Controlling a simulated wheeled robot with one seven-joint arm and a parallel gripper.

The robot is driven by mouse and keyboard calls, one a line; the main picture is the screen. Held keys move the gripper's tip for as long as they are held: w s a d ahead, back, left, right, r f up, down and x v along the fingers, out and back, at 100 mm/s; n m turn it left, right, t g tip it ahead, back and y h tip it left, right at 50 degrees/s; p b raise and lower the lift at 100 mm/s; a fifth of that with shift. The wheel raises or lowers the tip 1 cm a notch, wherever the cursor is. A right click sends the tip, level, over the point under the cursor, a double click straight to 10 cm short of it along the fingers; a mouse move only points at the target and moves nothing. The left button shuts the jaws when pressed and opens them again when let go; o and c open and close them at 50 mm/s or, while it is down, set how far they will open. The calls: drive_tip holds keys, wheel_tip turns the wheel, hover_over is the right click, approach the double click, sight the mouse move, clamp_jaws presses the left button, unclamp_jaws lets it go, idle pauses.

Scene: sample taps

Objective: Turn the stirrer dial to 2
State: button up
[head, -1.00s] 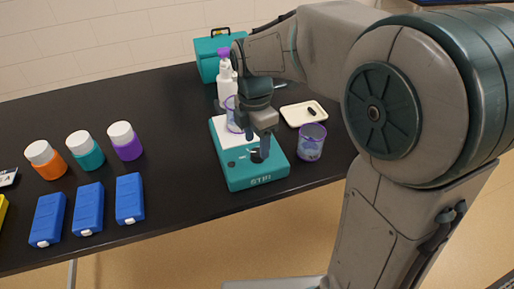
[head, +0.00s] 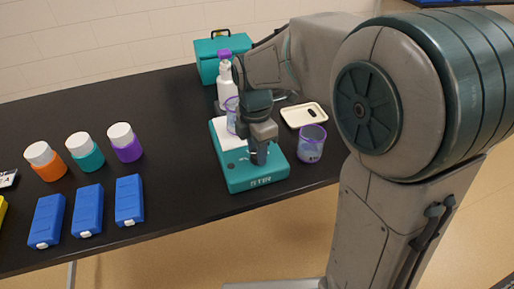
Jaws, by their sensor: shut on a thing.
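The stirrer (head: 244,178) is a teal box with a white top plate and "STIR" on its front, standing near the table's front edge. My gripper (head: 259,158) points down over the front part of the stirrer and is shut on the stirrer dial there. The dial and its marks are mostly hidden by the fingers, so I cannot read its setting. A clear beaker with a purple rim (head: 231,115) stands on the white plate, partly hidden behind my gripper.
Another purple-rimmed beaker (head: 311,143) stands just right of the stirrer. A pale tray (head: 304,115), a spray bottle (head: 224,85) and a teal case (head: 208,65) are behind. White-capped jars (head: 85,152) and blue boxes (head: 88,210) stand at left. The black table (head: 165,95) is clear between.

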drive_tip(key=shift+m, duration=0.3)
drive_tip(key=m, duration=0.3)
drive_tip(key=shift+r+m+p, duration=0.1)
drive_tip(key=shift+m+p, duration=0.25)
drive_tip(key=shift+m, duration=0.05)
drive_tip(key=m, duration=0.4)
drive_tip(key=shift+d+m, duration=0.1)
drive_tip(key=shift+m, duration=0.2)
drive_tip(key=m, duration=0.4)
drive_tip(key=shift+y+p, duration=0.3)
drive_tip(key=shift+p, duration=0.1)
drive_tip(key=shift+m, duration=2.2)
drive_tip(key=o, duration=1)
